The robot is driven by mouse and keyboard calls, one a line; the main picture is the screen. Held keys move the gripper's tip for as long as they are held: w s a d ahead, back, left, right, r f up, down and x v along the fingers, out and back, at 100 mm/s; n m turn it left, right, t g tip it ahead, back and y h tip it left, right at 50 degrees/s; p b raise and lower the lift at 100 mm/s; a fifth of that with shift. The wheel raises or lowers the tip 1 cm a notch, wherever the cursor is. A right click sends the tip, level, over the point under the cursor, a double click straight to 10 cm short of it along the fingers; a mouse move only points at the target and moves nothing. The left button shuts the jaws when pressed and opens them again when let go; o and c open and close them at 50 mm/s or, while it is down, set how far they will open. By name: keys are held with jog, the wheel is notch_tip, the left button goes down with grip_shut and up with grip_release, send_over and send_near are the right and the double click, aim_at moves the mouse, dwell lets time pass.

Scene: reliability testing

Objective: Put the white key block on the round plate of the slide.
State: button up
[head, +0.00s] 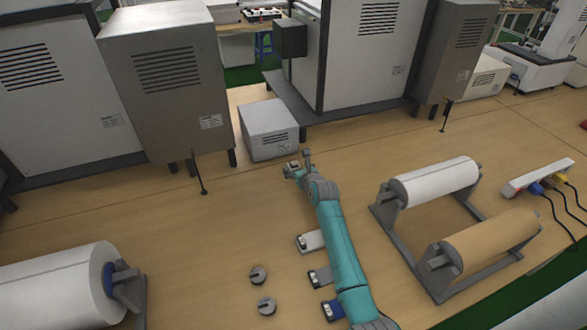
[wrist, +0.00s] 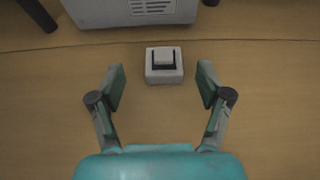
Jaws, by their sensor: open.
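A small white key block (wrist: 164,75) sits on the wooden table in the wrist view, with a pale raised square in a dark recess on top. My gripper (wrist: 161,88) is open, its two fingers spread to the left and right just short of the block, which is centred ahead of them and untouched. In the head view my gripper (head: 299,164) is low over the table by the grey box; the block is hard to separate from the fingers there. White (head: 313,240), grey (head: 321,277) and blue (head: 333,310) pieces lie left of my arm. I cannot tell which is the slide.
A grey box (head: 268,130) stands just beyond the gripper, also seen in the wrist view (wrist: 130,12). Two round grey pieces (head: 258,275) (head: 266,306) lie front centre. Rollers on stands are at the right (head: 437,182) and lower left (head: 60,285). Left-middle table is clear.

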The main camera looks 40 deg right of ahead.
aim_at(295, 165)
jog(key=shift+x, duration=2.5)
jog(key=shift+d, duration=0.2)
jog(key=shift+c, duration=0.2)
